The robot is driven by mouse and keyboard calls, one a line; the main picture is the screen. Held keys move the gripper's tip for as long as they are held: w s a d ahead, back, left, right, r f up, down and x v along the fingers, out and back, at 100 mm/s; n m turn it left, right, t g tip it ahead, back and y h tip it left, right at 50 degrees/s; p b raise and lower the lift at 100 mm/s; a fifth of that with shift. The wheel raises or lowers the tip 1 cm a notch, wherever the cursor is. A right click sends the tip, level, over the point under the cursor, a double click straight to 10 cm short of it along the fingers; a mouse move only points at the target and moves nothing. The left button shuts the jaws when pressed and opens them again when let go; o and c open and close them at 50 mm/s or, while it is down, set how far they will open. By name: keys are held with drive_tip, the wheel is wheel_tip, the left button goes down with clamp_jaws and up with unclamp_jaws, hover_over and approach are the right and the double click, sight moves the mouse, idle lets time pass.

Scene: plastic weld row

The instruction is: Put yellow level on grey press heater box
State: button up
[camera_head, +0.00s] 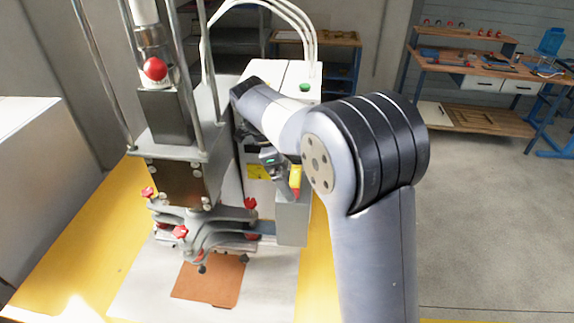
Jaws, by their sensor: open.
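The yellow level (296,178), a small yellow piece with a reddish end, stands upright just above the top of the grey press heater box (292,222). Its lower end appears to meet the box top, but I cannot tell for sure whether it touches. My gripper (287,189) is open beside the level, on its left side, with its dark fingers pointing down towards the box. My arm hides part of the gripper and the area right of the level.
The press (185,180) with red knobs stands left of the box. A brown plate (209,281) lies on the white base in front. A white cabinet (285,77) stands behind. Workbenches (480,65) are at the back right, with open floor before them.

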drive_tip(key=b+v, duration=0.1)
drive_tip(key=v, duration=1.1)
